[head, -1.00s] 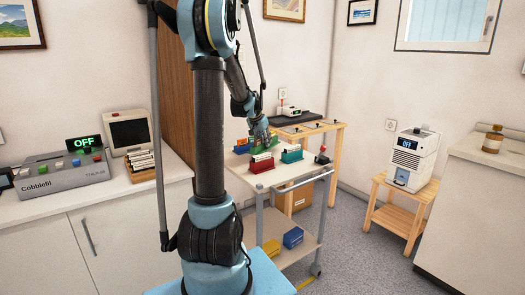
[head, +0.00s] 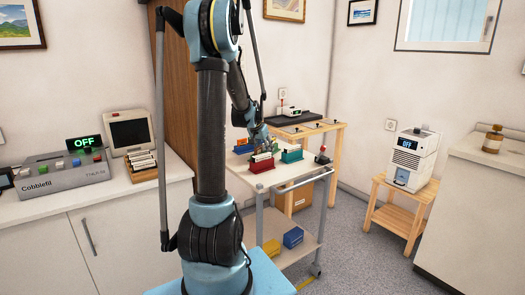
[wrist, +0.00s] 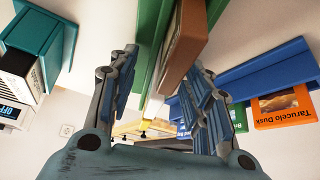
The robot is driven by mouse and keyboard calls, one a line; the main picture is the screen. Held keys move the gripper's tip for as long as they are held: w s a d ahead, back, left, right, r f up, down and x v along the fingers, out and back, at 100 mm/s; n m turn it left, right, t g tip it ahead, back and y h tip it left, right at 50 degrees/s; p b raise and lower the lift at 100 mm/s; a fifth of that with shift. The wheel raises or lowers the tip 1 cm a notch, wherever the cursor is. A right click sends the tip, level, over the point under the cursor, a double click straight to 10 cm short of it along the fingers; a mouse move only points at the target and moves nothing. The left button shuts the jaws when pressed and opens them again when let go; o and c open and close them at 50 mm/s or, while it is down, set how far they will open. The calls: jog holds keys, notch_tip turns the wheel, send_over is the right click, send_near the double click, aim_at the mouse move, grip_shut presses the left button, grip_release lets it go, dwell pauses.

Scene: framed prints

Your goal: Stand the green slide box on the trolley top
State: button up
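In the wrist view, my gripper (wrist: 163,75) has its fingers apart. A green upright piece (wrist: 150,45) with a brown block (wrist: 186,42) against it shows between and beyond them; I cannot see contact. Another green box (wrist: 239,117), its lettering partly covered, shows beside an orange box (wrist: 284,105) with the words Tarucelo Dusk. I cannot tell which green thing is the slide box. In the head view, my gripper (head: 260,142) is small and low over the crowded back of the trolley top (head: 287,178).
Red (head: 252,166) and teal (head: 292,155) holders flank white items on the trolley. A blue holder (wrist: 262,72) lies right of my fingers in the wrist view. Yellow (head: 271,248) and blue (head: 293,237) boxes sit on the lower shelf. A wooden table (head: 325,130) stands behind.

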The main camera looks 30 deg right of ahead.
jog(key=v, duration=1.2)
jog(key=shift+r, duration=0.1)
jog(key=s+a+f+n+y, duration=0.1)
jog(key=s+a+f+n, duration=0.15)
jog(key=s+a, duration=0.7)
jog(key=s+a+f+n+y, duration=0.15)
jog(key=a+n, duration=0.25)
jog(key=a, duration=1.2)
jog(key=s+a+f+n+y, duration=0.1)
jog(key=s+a+f+n, duration=0.2)
jog(key=s+a+f, duration=0.2)
jog(key=s+a+f+n+y, duration=0.2)
jog(key=s+a+f, duration=0.3)
jog(key=s+a, duration=0.4)
jog(key=s+n, duration=0.1)
jog(key=s, duration=0.2)
jog(key=shift+a+f+g, duration=0.2)
jog(key=shift+f+g, duration=0.1)
